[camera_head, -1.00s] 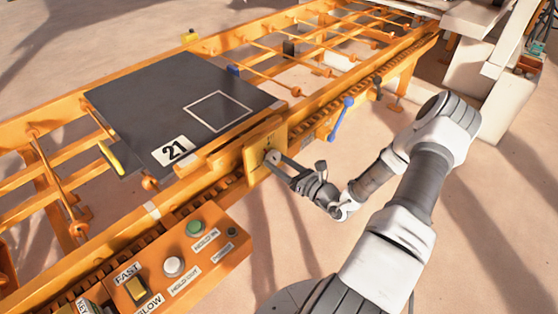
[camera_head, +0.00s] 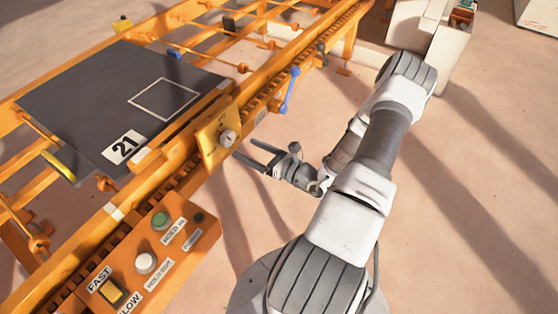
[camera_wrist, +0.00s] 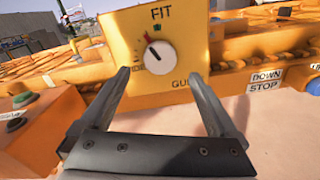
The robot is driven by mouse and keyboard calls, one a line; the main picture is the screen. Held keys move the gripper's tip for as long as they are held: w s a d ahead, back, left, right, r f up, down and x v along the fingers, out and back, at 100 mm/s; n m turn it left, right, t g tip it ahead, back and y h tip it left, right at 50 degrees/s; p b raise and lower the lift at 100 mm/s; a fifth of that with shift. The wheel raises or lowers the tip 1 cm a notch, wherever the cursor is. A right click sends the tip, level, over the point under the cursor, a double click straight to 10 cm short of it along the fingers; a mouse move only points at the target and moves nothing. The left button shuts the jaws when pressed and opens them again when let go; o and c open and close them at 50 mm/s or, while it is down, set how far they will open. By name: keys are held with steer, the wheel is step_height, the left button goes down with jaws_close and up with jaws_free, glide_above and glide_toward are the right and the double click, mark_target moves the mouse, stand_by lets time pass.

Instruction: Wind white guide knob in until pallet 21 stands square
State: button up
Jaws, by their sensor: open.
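The white guide knob (camera_head: 227,138) sits on a yellow plate on the rail's near side. In the wrist view the knob (camera_wrist: 159,58) is below the word FIT, with a dark line pointing up and left, and red and green marks above it. My gripper (camera_head: 246,151) is open and empty, apart from the knob. In the wrist view its fingers (camera_wrist: 158,76) spread to either side below the knob. Pallet 21 (camera_head: 75,100), a dark plate with a white square outline, lies on the orange frame. I cannot tell whether it is exactly square.
A control box (camera_head: 155,250) with green and white buttons and a FAST/SLOW switch is at lower left. A blue lever (camera_head: 290,88) stands right of the yellow plate (camera_head: 213,135). Bare floor lies right of the rail. White machinery (camera_head: 425,50) is at the upper right.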

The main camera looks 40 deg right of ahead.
steer(key=p+v, duration=0.1)
steer(key=v, duration=1)
steer(key=shift+s, duration=0.35)
steer(key=shift+r, duration=0.1)
